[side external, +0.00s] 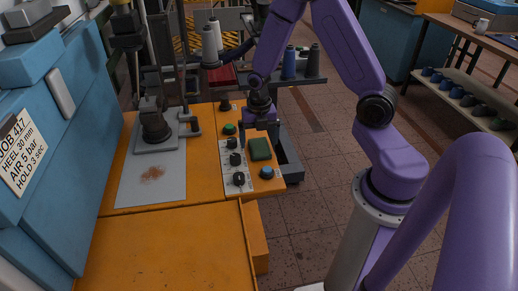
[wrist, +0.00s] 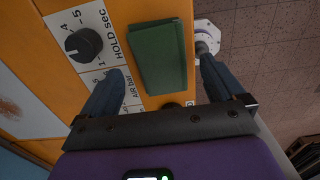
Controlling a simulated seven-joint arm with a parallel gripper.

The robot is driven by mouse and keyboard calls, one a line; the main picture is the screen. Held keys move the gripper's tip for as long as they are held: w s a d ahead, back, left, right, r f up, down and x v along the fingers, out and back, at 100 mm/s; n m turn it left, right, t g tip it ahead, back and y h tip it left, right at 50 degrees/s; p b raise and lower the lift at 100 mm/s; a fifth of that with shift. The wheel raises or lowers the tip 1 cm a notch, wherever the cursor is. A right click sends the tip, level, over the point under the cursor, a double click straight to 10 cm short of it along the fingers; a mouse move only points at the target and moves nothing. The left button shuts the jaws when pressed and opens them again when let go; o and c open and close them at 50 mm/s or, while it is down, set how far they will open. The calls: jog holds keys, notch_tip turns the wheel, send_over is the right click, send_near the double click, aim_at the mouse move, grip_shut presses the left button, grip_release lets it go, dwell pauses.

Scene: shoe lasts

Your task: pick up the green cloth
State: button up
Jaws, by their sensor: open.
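The green cloth (side external: 260,149) is a folded dark green rectangle lying on the orange machine top, right of the white dial panel (side external: 237,166). It also shows in the wrist view (wrist: 158,57), near the top middle. My gripper (side external: 259,134) points down over the machine top, at the far end of the cloth in the side view. In the wrist view its two fingers (wrist: 162,71) are spread wide, one to each side of the cloth, with nothing between them being gripped. The height of the fingertips above the cloth is hard to tell.
Black knobs (side external: 235,159) stand on the dial panel beside the cloth; one knob (wrist: 83,44) is close to the left finger. A blue button (side external: 267,173) and a green button (side external: 229,128) are nearby. A press (side external: 154,125) stands left. The orange surface (side external: 170,250) in front is clear.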

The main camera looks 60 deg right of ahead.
jog(key=shift+f, duration=1.05)
jog(key=c, duration=1.1)
jog(key=shift+r, duration=0.2)
jog(key=shift+r, duration=0.6)
jog(key=shift+s+a+r, duration=0.45)
jog(key=shift+s+r, duration=1.45)
jog(key=shift+s, duration=0.4)
jog(key=shift+s+a+r, duration=0.4)
jog(key=shift+s+r, duration=1.55)
jog(key=shift+s, duration=0.3)
jog(key=shift+s+a+r, duration=0.45)
jog(key=shift+s+r, duration=1.45)
jog(key=shift+s, duration=0.4)
